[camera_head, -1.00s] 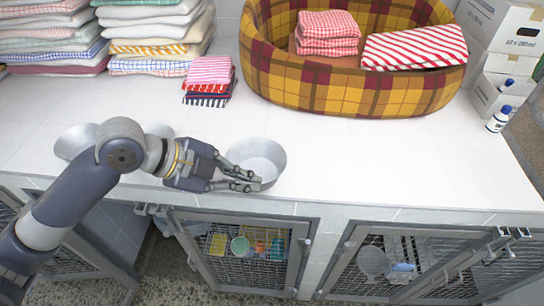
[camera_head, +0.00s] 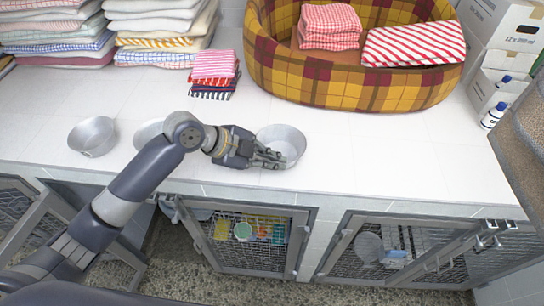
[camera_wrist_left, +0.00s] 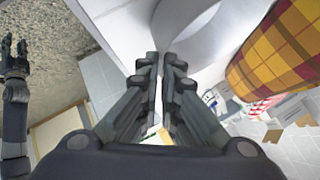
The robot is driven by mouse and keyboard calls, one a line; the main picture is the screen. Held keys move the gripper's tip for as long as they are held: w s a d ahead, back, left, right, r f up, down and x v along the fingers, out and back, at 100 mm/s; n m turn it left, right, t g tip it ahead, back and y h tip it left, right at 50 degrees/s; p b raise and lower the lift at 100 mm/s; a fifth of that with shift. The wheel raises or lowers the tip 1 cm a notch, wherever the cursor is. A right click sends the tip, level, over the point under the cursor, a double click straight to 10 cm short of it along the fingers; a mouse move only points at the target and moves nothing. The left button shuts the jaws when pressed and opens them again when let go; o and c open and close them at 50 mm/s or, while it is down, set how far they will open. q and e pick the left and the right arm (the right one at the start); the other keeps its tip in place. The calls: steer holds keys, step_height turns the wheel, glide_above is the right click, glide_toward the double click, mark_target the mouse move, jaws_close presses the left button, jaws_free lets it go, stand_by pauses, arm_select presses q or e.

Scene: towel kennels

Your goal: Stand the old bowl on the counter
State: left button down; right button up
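Three grey metal bowls show over the white counter (camera_head: 390,150) in the head view. The bowl at my left gripper (camera_head: 272,160) is upright (camera_head: 285,140); its pale wall also shows in the left wrist view (camera_wrist_left: 205,25). My left gripper's fingers are closed together on this bowl's near left rim. I cannot tell for sure whether its base touches the counter. Another bowl (camera_head: 92,137) stands far left, and a third (camera_head: 147,132) is partly hidden behind my left arm. In the left wrist view my right gripper (camera_wrist_left: 14,48) is off to the left, with its fingers apart and empty.
A plaid basket (camera_head: 350,90) with folded towels stands behind the bowl. Small folded cloths (camera_head: 213,75) and towel stacks (camera_head: 160,30) are at back left. Bottles (camera_head: 493,116) and boxes are at right. Wire kennel doors (camera_head: 250,240) lie below the counter edge. Counter right of the bowl is clear.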

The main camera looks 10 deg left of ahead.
arm_select(q)
steer(key=c, duration=1.8)
jaws_free()
steer(key=shift+w, duration=0.1)
steer(key=b+v, duration=0.3)
steer(key=v, duration=0.9)
